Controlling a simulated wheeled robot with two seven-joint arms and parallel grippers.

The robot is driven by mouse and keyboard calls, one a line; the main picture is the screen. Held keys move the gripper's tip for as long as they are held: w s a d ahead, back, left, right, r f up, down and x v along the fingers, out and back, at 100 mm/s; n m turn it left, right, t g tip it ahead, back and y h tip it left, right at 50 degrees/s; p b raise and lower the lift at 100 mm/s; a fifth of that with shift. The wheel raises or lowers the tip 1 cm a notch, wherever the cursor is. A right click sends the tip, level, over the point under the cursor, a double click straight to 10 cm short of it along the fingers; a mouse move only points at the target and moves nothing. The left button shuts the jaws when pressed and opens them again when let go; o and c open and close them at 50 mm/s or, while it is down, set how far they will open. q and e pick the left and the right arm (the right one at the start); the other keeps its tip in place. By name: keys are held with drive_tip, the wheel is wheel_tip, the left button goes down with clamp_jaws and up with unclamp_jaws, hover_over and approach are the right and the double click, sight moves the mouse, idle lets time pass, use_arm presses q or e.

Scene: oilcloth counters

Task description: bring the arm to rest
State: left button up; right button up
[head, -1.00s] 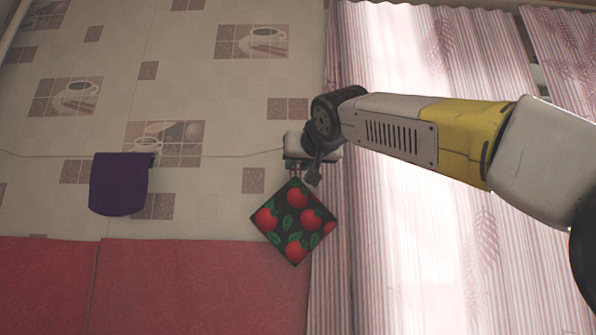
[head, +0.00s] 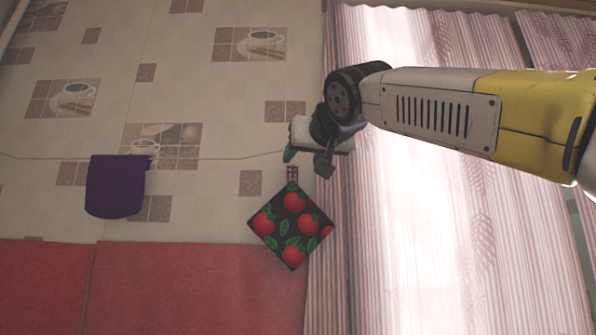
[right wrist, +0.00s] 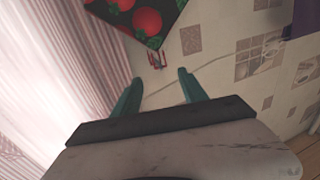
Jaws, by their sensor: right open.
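My right arm comes in from the right in the head view, in front of the curtain. Its gripper (head: 306,164) is open and empty, near the wall line just above the potholder. In the right wrist view its two green fingers (right wrist: 158,88) stand apart with only wall and line between them. The potholder also shows at the top of the right wrist view (right wrist: 138,16). My left gripper is not in view.
A purple cloth (head: 116,187) hangs on the line at the left. The line (head: 225,159) runs along the tiled wall. A pink striped curtain (head: 410,230) covers the right side. Red panelling (head: 190,285) lies along the bottom left.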

drive_tip(key=s+d+f+g+h, duration=0.1)
drive_tip(key=d+f+g, duration=0.15)
drive_tip(key=f, duration=0.75)
drive_tip(key=s+d+f+m+g+h, duration=0.15)
drive_tip(key=d+f, duration=0.25)
drive_tip(key=f, duration=0.6)
drive_tip(key=s+d+f+n+g, duration=0.1)
drive_tip(key=d+f+g, duration=0.15)
drive_tip(key=f, duration=0.75)
drive_tip(key=s+d+f+m+g, duration=0.1)
drive_tip(key=s+f, duration=0.4)
drive_tip(key=f, duration=0.6)
drive_tip(key=s+d+f+m+g, duration=0.1)
drive_tip(key=s+f+g, duration=0.2)
drive_tip(key=s+f, duration=0.3)
wheel_tip(320, 180, down, 5)
drive_tip(key=shift+d+f+g, duration=0.1)
drive_tip(key=shift+d+g, duration=0.25)
drive_tip(key=shift+d, duration=0.05)
